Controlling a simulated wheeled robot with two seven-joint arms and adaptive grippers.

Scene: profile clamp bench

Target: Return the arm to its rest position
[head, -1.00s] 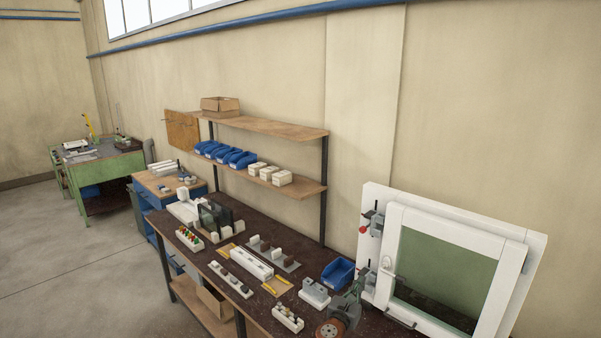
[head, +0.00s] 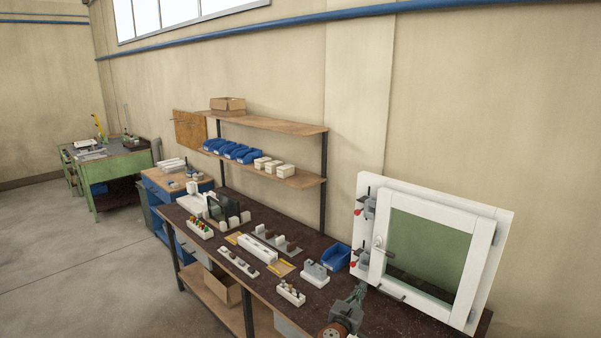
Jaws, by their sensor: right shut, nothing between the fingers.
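My right gripper (head: 358,291) shows at the bottom of the head view, with my wrist below it cut by the frame's edge. Its grey fingers point away from me, over the front right part of the dark bench top (head: 385,318). They look closed together with nothing held. The gripper appears in front of the white window frame's lower left corner; whether it touches anything beneath is unclear. My left gripper is out of view.
A white framed window (head: 425,250) with clamps on its left side stands at the right. Near my gripper are a blue bin (head: 337,257), a grey and white block (head: 315,274) and a white holder (head: 291,293). Shelves (head: 270,124) rise behind. Open floor (head: 70,260) lies left.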

